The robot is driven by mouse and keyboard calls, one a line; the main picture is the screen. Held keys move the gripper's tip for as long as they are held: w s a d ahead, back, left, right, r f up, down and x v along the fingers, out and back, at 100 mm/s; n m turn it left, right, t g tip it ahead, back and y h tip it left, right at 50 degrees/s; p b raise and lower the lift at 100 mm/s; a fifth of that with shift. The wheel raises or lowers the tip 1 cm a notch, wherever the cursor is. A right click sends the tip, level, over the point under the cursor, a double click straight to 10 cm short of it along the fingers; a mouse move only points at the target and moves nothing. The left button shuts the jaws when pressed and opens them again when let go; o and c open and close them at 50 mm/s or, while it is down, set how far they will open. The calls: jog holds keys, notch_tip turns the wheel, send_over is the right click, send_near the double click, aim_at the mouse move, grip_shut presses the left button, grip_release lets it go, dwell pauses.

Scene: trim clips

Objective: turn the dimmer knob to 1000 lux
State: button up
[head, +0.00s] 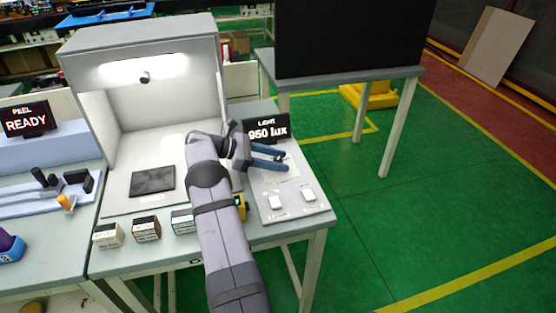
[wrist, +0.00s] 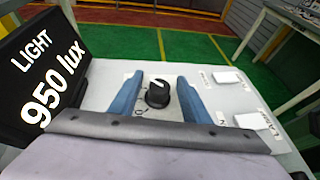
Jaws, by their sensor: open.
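The black dimmer knob (wrist: 158,94) stands on the white panel (wrist: 235,108) in the wrist view. A pale mark shows across its top. My gripper (wrist: 160,82) is open, with one blue finger on each side of the knob and a visible gap to each. In the head view my gripper (head: 284,160) is over the panel (head: 298,210), and I cannot make out the knob there. The black light display (head: 266,128) reads 950 lux. It also shows at the left of the wrist view (wrist: 40,78).
Two white switches (head: 275,202) (head: 309,194) sit on the panel's near part. A lit booth (head: 140,45) with a dark square plate (head: 153,181) stands to the left. Several small boxes (head: 147,229) line the bench front. A black screen (head: 350,38) stands behind.

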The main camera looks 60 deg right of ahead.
aim_at(275, 160)
jog(key=shift+b+v, duration=0.9)
jog(key=shift+v, duration=2.7)
notch_tip(275, 160, up, 13)
jog(key=s+a+n+h+p, duration=0.2)
jog(key=n+p, duration=0.1)
jog(key=p, duration=0.8)
jog(key=s+f+n, duration=0.1)
jog(key=f, duration=0.2)
jog(key=s+f+n+t+h, duration=0.1)
jog(key=f, duration=0.2)
jog(key=f+n+t, duration=0.1)
jog(key=f, duration=0.2)
jog(key=shift+s+h, duration=0.4)
notch_tip(275, 160, down, 3)
jog(key=shift+w+a+r+n+t, duration=0.15)
jog(key=shift+r+n+t, duration=0.1)
jog(key=shift+n+t, duration=0.25)
jog(key=shift+w+d+f+m+t, duration=0.25)
jog(key=shift+w+f+m+t, duration=0.55)
jog(key=shift+w+f+t, duration=0.25)
jog(key=shift+r, duration=0.15)
jog(key=shift+d+g, duration=0.1)
jog(key=shift+g, duration=0.15)
